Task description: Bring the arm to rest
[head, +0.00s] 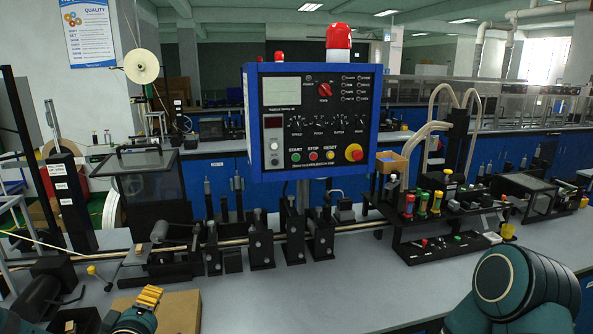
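My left arm shows only at the bottom left edge, as a small teal and dark part. My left gripper (136,316) is mostly cut off there, low over the bench, and I cannot make out its fingers. A yellow ribbed piece (148,298) shows right at it, in front of a brown cardboard box (180,312); I cannot tell whether it is held. My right arm shows at the bottom right as a large teal rounded link over the bench's front. My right gripper is out of view.
A blue control panel (313,118) with a red lamp (339,38) stands mid-bench. A row of black stands (260,247) carries a long rod. A black rack (430,247) holds red, green and yellow containers at right. The grey bench top (340,295) is clear at front centre.

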